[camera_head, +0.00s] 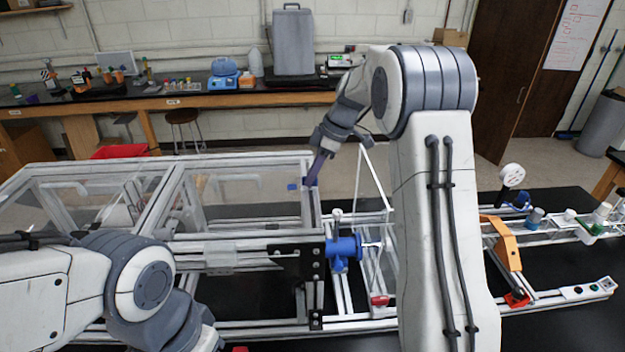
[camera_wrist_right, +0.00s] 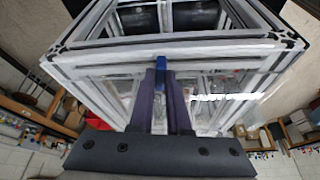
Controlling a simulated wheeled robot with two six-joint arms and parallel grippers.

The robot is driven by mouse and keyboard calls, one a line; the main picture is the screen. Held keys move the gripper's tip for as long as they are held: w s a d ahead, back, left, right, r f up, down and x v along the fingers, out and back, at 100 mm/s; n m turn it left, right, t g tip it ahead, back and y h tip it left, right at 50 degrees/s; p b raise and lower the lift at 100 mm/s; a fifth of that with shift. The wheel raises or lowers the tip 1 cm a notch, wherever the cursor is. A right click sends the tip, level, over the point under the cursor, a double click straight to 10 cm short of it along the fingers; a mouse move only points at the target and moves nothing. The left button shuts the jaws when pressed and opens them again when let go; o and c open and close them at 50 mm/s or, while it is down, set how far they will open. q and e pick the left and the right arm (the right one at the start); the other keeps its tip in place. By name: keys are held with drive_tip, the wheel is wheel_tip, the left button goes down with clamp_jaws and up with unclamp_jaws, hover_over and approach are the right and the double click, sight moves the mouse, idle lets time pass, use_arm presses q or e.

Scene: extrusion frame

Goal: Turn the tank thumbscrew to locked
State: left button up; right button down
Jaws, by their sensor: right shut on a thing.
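The tank is a clear-panelled box in an aluminium extrusion frame (camera_head: 240,165), at left in the head view; its frame (camera_wrist_right: 170,48) fills the upper wrist view. A small blue thumbscrew (camera_wrist_right: 161,64) sits at the frame's edge. My right gripper (camera_wrist_right: 161,75) is shut on it, with the dark purple fingers on either side. In the head view the right gripper (camera_head: 311,179) reaches down to the tank's right upper corner, hiding most of the thumbscrew. Whether it is locked cannot be told. My left arm is at lower left; its fingers are not visible.
A blue valve-like fitting (camera_head: 343,248) stands on the frame right of the tank. An orange bracket (camera_head: 502,243) and a rail with small vessels (camera_head: 590,222) lie further right on the black table. A bench (camera_head: 190,101) with lab equipment is behind.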

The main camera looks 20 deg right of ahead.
drive_tip(key=m+t+b, duration=0.1)
drive_tip(key=m+b, duration=0.2)
drive_tip(key=shift+s+f+m+h, duration=0.1)
drive_tip(key=shift+m+h, duration=0.2)
drive_tip(key=shift+h, duration=0.1)
drive_tip(key=m+t+h+b, duration=0.1)
drive_tip(key=m, duration=0.2)
drive_tip(key=shift+a+m+b, duration=0.15)
drive_tip(key=shift+m+b, duration=0.15)
drive_tip(key=shift+b, duration=0.05)
drive_tip(key=m, duration=0.1)
drive_tip(key=m+h, duration=0.1)
drive_tip(key=m, duration=0.2)
drive_tip(key=shift+a+r+t+h, duration=0.15)
drive_tip(key=shift+r+t+h, duration=0.15)
drive_tip(key=shift+h, duration=0.1)
drive_tip(key=shift+m+h, duration=0.8)
drive_tip(key=shift+m, duration=1.4)
drive_tip(key=c, duration=0.9)
unclamp_jaws()
drive_tip(key=shift+f, duration=0.1)
